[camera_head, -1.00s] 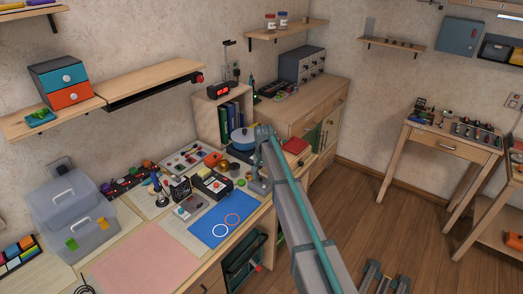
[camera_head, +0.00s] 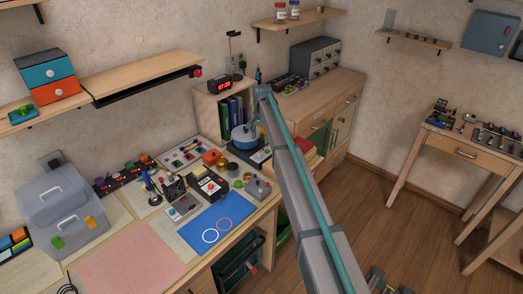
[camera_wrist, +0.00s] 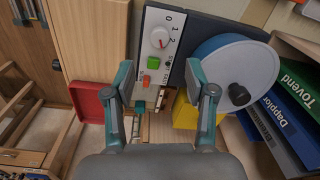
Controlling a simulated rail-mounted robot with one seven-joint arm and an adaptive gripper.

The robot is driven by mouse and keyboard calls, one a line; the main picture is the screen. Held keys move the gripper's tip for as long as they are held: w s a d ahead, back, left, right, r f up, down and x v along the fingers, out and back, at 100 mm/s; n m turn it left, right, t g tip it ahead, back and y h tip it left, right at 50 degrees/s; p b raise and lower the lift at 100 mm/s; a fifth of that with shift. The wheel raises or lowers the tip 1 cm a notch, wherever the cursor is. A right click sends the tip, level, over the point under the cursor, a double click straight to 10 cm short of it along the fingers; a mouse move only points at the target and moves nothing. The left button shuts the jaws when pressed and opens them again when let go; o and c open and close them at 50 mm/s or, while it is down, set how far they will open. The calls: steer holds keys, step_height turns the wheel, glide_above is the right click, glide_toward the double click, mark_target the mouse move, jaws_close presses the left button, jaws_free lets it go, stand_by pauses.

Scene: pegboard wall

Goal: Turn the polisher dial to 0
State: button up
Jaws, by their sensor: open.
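The polisher (camera_wrist: 228,60) shows in the wrist view as a pale disc with a blue rim and a black knob, on a dark base. Beside it is a white control panel (camera_wrist: 147,57) with a round white dial (camera_wrist: 160,37). The numbers 0, 1 and 2 run down the dial's right side. A red mark on the dial seems to face toward 2, but it is small. A green button and an orange button sit below the dial. My gripper (camera_wrist: 158,78) is open and empty, its fingers spread on either side of the panel's lower part. In the head view the polisher (camera_head: 243,137) is on the bench beside my arm.
A red tray (camera_wrist: 92,103) lies left of my gripper in the wrist view. A yellow object (camera_wrist: 186,112) is beside the right finger. Labelled binders (camera_wrist: 275,125) stand at the right. In the head view a small bookcase (camera_head: 205,105) stands behind the polisher.

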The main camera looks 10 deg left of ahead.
mark_target(260, 153)
step_height(260, 153, down, 9)
steer(key=p, duration=0.2)
steer(key=shift+w+a+r+p, duration=0.1)
steer(key=shift+a+p, duration=0.05)
steer(key=shift+p, duration=0.2)
jaws_close()
